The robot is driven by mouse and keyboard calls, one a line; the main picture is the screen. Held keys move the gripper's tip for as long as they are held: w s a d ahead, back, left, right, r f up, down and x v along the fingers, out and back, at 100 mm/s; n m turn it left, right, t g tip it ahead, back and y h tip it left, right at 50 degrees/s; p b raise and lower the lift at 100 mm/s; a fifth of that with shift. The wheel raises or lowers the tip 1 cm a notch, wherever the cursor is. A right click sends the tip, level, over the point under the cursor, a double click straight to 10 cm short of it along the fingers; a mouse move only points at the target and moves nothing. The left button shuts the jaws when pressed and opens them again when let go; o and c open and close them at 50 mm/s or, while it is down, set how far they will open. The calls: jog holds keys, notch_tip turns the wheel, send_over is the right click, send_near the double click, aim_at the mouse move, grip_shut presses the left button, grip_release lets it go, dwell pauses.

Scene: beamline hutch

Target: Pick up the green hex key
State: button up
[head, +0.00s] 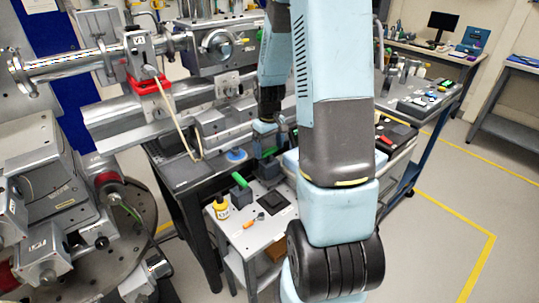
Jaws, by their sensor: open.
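A small green piece (239,180) sits at the top of a dark block on the small grey cart. A second green piece (268,153) shows above another dark block, just below my gripper. Both are too small to tell which one is the green hex key. My gripper (266,132) points down above the rear of the cart, near the second green piece and right of the first. It is open. Its fingertips are small and partly lost against the dark things behind, so I cannot tell whether they touch anything.
The cart top (228,228) also bears a yellow bottle (221,207), a small orange item (250,224) and a black square pad (272,202). Metal beamline equipment (150,100) crowds the left and back. Open floor (430,235) lies at the right.

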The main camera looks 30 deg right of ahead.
aim_at(269, 161)
jog(key=shift+w+d+f, duration=0.1)
jog(key=shift+f, duration=1.25)
jog(key=shift+w+f, duration=0.1)
jog(key=shift+f, duration=1.2)
jog(key=shift+c, duration=0.4)
jog(key=c, duration=1.1)
